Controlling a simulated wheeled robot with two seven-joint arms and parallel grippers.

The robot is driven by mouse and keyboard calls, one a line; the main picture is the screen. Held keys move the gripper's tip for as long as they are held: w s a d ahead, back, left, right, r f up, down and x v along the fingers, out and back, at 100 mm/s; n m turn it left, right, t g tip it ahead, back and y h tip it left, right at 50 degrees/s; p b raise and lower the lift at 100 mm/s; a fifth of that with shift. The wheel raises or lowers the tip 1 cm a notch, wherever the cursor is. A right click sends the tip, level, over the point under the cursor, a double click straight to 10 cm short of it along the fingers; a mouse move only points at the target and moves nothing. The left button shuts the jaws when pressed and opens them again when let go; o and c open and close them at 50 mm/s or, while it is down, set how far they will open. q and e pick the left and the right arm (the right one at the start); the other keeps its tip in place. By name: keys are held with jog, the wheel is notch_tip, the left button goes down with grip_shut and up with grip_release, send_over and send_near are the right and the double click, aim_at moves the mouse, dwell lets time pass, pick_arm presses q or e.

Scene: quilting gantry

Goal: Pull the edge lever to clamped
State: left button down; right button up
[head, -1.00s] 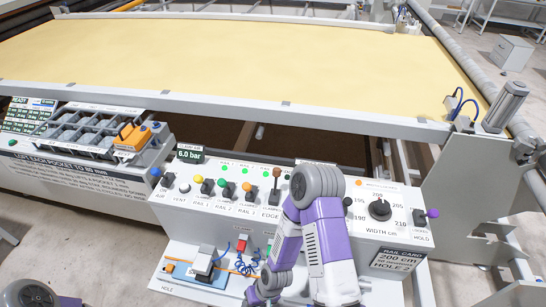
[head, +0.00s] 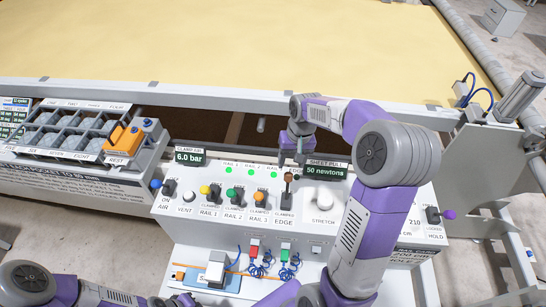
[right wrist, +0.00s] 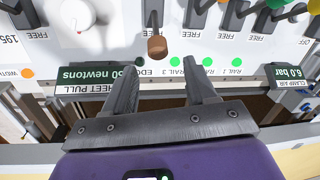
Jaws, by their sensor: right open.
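The edge lever (head: 288,190) has a brown knob and stands on the white control panel (head: 207,226) above the label EDGE. Its handle points up toward the back of the panel, and CLAMPED is printed on the near side of its base. In the right wrist view the brown knob (right wrist: 157,46) lies just beyond the fingertips. My right gripper (head: 293,160) is open and empty, just behind and above the knob. Its two fingers (right wrist: 163,72) are apart, with the knob roughly centred ahead of the gap. My left arm is at the bottom; its gripper is unclear at the frame's edge.
Rail levers with yellow, green and orange knobs (head: 259,198) stand left of the edge lever. A white stretch knob (head: 323,200) is close on its right. The sheet pull display (head: 326,169) is behind, reading 50 newtons. The yellow sheet (head: 230,45) fills the back.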

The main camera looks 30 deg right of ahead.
aim_at(289, 174)
jog(key=shift+w, duration=0.15)
jog(key=f, duration=0.4)
jog(key=s+f, duration=0.1)
jog(key=f, duration=0.2)
jog(key=shift+a+b, duration=0.35)
jog(key=shift+w, duration=0.1)
jog(key=shift+r, duration=0.1)
grip_shut()
